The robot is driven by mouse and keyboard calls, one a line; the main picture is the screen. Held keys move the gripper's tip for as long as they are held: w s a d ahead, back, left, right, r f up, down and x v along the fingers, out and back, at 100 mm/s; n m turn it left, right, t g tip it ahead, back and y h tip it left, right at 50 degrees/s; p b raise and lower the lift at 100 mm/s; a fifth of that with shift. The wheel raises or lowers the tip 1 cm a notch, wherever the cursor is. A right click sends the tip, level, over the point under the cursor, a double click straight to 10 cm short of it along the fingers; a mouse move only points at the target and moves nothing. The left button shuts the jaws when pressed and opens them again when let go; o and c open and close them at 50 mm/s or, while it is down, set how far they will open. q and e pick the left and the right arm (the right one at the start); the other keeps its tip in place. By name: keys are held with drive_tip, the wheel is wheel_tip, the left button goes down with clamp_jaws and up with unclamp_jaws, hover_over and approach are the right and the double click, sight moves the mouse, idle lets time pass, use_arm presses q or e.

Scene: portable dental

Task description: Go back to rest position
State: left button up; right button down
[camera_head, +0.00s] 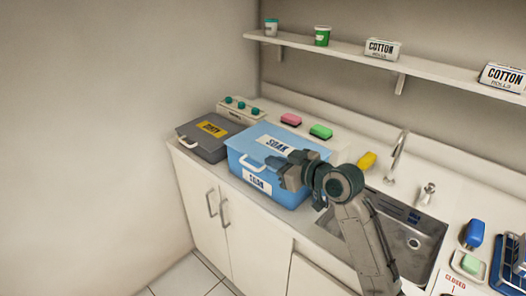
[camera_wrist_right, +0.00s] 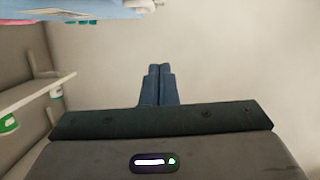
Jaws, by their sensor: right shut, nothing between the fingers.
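My right gripper (camera_head: 283,174) is in front of the blue SOAK box (camera_head: 238,157) in the head view, near its right front side. I cannot tell whether it touches the box. In the right wrist view its two fingers (camera_wrist_right: 158,84) are together with nothing between them. A blue and white surface shows along the top of the wrist view. My left gripper is in neither view.
A grey box (camera_head: 187,147) with a yellow label stands left of the blue box. The sink (camera_head: 404,222) and tap (camera_head: 399,150) lie to the right. A shelf (camera_head: 340,48) with cups and cotton boxes runs above. Sponges lie behind. Open floor is at lower left.

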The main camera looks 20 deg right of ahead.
drive_tip(key=s+d+f+m+g+h, duration=0.1)
drive_tip(key=s+f+m+g+h, duration=0.25)
drive_tip(key=s+f, duration=1.2)
drive_tip(key=s+d+f+m+g+h, duration=0.1)
drive_tip(key=s+f+g+h, duration=0.1)
drive_tip(key=s+f, duration=0.35)
drive_tip(key=s+d+f+m+g+h, duration=0.1)
drive_tip(key=s+d+f+g, duration=0.1)
drive_tip(key=s, duration=0.6)
drive_tip(key=s+d+f+g+h, duration=0.1)
drive_tip(key=s+f+g+h, duration=0.15)
drive_tip(key=s, duration=0.45)
drive_tip(key=s+f+x, duration=0.1)
drive_tip(key=s+x, duration=0.2)
drive_tip(key=x, duration=1.1)
drive_tip(key=s+a+f+x, duration=0.1)
drive_tip(key=s+x, duration=0.3)
drive_tip(key=x, duration=1.1)
drive_tip(key=s+d+f+g, duration=0.1)
drive_tip(key=s+f+g, duration=0.1)
drive_tip(key=s+f, duration=1.7)
drive_tip(key=shift+d+f+m+y, duration=0.15)
drive_tip(key=shift+f+m+y, duration=0.3)
drive_tip(key=shift+f, duration=0.15)
